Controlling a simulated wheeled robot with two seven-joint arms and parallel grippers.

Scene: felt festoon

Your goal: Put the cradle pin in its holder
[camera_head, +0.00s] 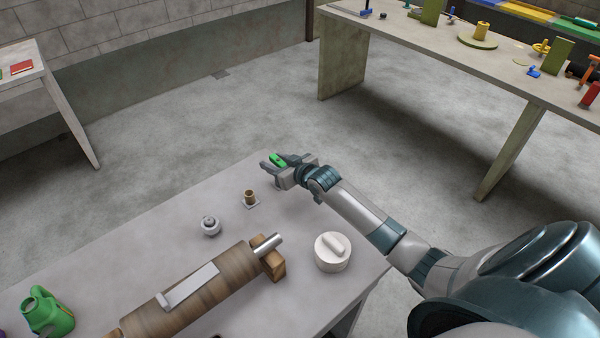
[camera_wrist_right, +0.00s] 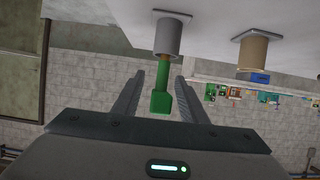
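The green pin (camera_wrist_right: 160,98), which I take as the cradle pin, has a flat handle and a narrower shank. It also shows in the head view (camera_head: 278,160). In the wrist view its shank meets the open end of a grey cylindrical holder (camera_wrist_right: 168,37) and appears to sit in it; how deep is hidden. My right gripper (camera_head: 275,164) is at the table's far corner. Its fingers (camera_wrist_right: 158,80) stand on either side of the pin's handle with visible gaps, so it is open around the pin. My left gripper is not in view.
A brown cylindrical holder (camera_head: 250,197) on a square plate stands nearby. A small grey round piece (camera_head: 210,226), a wooden roller (camera_head: 190,295), a white lidded pot (camera_head: 332,252) and a green jug (camera_head: 48,312) are on the table (camera_head: 135,262). Another table (camera_head: 400,30) is behind.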

